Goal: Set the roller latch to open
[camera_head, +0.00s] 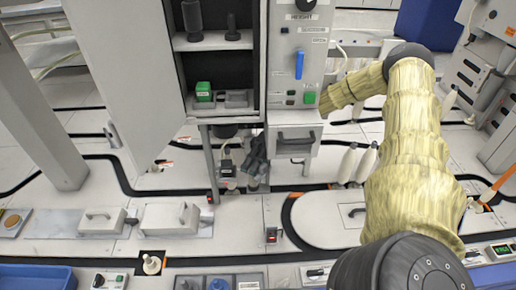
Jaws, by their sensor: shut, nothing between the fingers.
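A blue lever (299,65) stands upright on the grey front panel of the machine. It may be the roller latch, but the small labels around it are too small to read. My arm rises on the right, and its sleeved forearm passes behind the right side of this panel. A dark grey shape under the machine looks like my gripper (252,180), shut and empty, pointing down. It is below and left of the lever, apart from it. The panel and drawer hide my wrist.
Above the lever is a dark knob (305,5) marked HEIGHT. A green button (309,97) and a drawer handle (295,141) are below it. The open bay on the left holds a green block (203,91). A large white door (125,70) stands left of the bay.

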